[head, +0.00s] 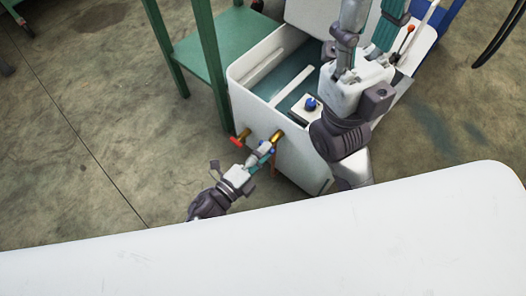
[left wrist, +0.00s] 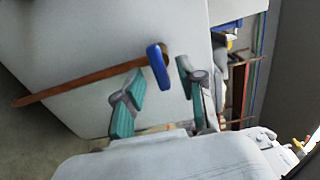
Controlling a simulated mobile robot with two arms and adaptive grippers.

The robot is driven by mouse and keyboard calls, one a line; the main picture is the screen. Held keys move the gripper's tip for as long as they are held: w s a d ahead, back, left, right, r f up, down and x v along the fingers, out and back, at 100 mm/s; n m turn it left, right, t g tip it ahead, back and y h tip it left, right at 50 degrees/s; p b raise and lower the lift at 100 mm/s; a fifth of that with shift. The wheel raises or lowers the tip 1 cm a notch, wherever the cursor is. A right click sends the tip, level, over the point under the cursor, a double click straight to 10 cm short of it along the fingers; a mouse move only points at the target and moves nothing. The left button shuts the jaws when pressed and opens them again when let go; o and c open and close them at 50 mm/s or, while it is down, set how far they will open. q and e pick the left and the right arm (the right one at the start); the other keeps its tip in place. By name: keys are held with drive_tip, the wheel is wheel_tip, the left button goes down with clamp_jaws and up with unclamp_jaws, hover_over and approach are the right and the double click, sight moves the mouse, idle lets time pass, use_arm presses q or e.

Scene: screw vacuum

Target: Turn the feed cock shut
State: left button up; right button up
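The white machine (head: 300,160) has two brass cocks on its front wall. The left cock has a red handle (head: 236,141); the right cock (head: 277,136) is brass, with blue showing beside my gripper. Which is the feed cock is not marked. My left gripper (head: 266,152) is at the right cock. In the left wrist view its teal fingers (left wrist: 160,75) stand apart, with a blue handle (left wrist: 158,67) between or just beyond them. Contact with the handle cannot be told. My right gripper (head: 370,30) is open above the machine's right part, its fingers apart and empty.
A brown pipe (left wrist: 75,88) runs along the white wall toward the blue handle. The open tank (head: 285,80) holds a box with a blue knob (head: 310,103). A green table (head: 215,55) stands at left. A white surface (head: 270,250) fills the foreground. Floor at left is clear.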

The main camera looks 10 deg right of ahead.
use_arm(q)
drive_tip(key=v, duration=1.2)
idle(0.4)
